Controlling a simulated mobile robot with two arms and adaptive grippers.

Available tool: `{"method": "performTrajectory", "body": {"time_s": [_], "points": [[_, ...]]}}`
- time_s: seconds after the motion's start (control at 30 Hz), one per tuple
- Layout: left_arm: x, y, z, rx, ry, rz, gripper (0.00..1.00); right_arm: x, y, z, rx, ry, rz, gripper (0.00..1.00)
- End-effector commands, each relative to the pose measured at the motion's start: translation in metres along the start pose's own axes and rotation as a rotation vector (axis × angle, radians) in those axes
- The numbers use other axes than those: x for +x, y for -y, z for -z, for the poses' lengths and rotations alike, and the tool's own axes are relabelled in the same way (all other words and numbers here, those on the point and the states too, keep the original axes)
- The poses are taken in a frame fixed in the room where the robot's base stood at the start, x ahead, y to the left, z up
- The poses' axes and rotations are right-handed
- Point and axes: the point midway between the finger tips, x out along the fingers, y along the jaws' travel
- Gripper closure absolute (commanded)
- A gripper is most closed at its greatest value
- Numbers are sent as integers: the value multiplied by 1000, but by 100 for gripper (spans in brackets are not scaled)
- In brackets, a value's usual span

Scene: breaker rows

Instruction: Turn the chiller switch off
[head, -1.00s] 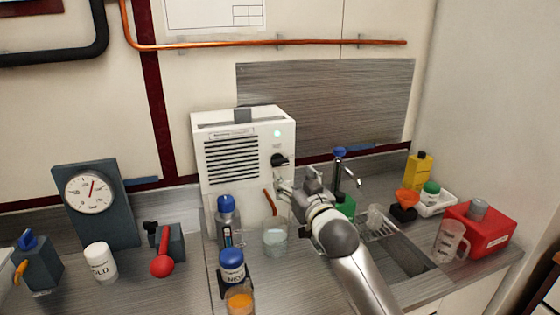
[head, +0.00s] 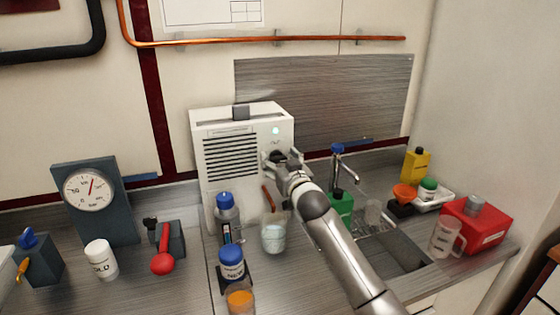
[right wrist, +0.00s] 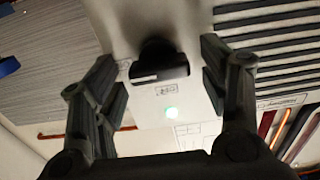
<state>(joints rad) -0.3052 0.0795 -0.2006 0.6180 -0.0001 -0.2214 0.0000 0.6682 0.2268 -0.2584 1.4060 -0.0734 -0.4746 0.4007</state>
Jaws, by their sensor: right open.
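The chiller is a white box (head: 243,118) with dark vent slats, standing at the back of the counter in the head view. A green light (head: 276,130) glows on its front, and it also shows in the right wrist view (right wrist: 171,113). Below the light is a black rotary switch (right wrist: 158,62), mostly covered by my gripper in the head view. My right gripper (head: 284,160) is at the chiller front, open, with one finger on each side of the switch in the right wrist view (right wrist: 160,72). Gaps show between the fingers and the switch. My left gripper is out of view.
A gauge (head: 90,190) and a red-handled device (head: 164,262) are at left.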

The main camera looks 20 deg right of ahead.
Motion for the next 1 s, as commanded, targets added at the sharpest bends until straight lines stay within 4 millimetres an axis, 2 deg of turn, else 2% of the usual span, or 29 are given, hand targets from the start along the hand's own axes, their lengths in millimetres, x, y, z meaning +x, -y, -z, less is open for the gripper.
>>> {"method": "performTrajectory", "body": {"time_s": [0.17, 0.2, 0.53, 0.77, 1.0], "points": [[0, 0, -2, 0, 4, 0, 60, 0, 0, 0, 0, 0, 0, 32], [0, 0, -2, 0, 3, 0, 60, 0, 0, 0, 0, 0, 0, 35], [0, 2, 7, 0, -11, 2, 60, 0, 0, 0, 0, 0, 0, 77], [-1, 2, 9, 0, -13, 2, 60, 0, 0, 0, -17, 0, 0, 78], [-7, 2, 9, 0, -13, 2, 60, 0, 1, 1, -121, 0, 1, 78]]}}
